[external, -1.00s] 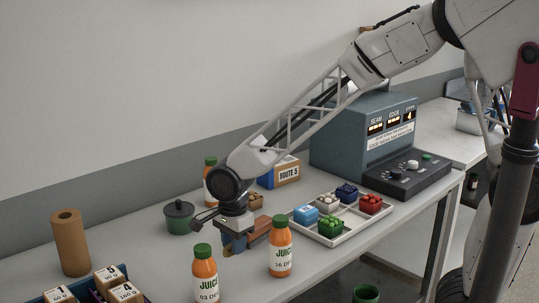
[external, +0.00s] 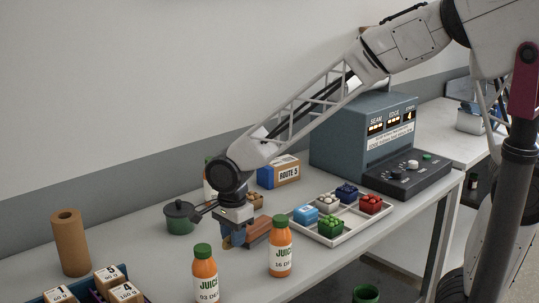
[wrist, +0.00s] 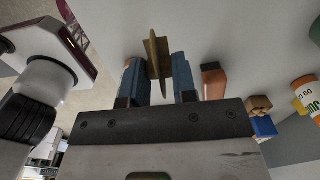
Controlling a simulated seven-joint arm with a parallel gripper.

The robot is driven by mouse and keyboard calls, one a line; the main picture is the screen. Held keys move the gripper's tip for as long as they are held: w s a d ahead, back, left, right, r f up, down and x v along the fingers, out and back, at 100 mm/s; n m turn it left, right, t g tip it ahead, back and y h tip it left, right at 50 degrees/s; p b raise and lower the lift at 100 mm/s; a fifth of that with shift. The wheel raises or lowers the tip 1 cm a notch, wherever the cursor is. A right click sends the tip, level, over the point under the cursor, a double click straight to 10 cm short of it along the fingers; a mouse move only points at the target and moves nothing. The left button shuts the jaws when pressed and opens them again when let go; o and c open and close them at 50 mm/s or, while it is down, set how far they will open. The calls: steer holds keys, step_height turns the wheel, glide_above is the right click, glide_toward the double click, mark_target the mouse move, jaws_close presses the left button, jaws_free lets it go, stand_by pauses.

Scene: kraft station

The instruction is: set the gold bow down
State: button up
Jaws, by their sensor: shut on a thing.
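My gripper (external: 234,235) is low over the table in the external view, between the green pot and the brown block. In the wrist view its two blue fingers (wrist: 159,82) are closed on the gold bow (wrist: 158,58), which looks like thin crossed gold plates. In the external view only a small gold edge (external: 227,242) shows beneath the fingers. I cannot tell whether the bow touches the table.
A brown block (external: 257,230) lies close on the right. Juice bottles (external: 205,276) (external: 280,250) stand in front. A dark green pot (external: 179,218) is left, a tray (external: 345,238) of small coloured boxes right.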

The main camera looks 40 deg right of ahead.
steer(key=w+d+r+n, duration=0.2)
steer(key=w+d+n, duration=0.3)
steer(key=w+d, duration=0.5)
steer(key=w+d+r+n, duration=0.3)
steer(key=w+d+n, duration=0.3)
steer(key=w+d, duration=0.5)
steer(key=w+d+r+n, duration=0.2)
steer(key=w+d+n, duration=0.4)
steer(key=w+d, duration=0.5)
steer(key=shift+w+r, duration=0.3)
steer(key=shift+w, duration=0.25)
steer(key=a, duration=0.7)
stand_by(0.5)
stand_by(1.0)
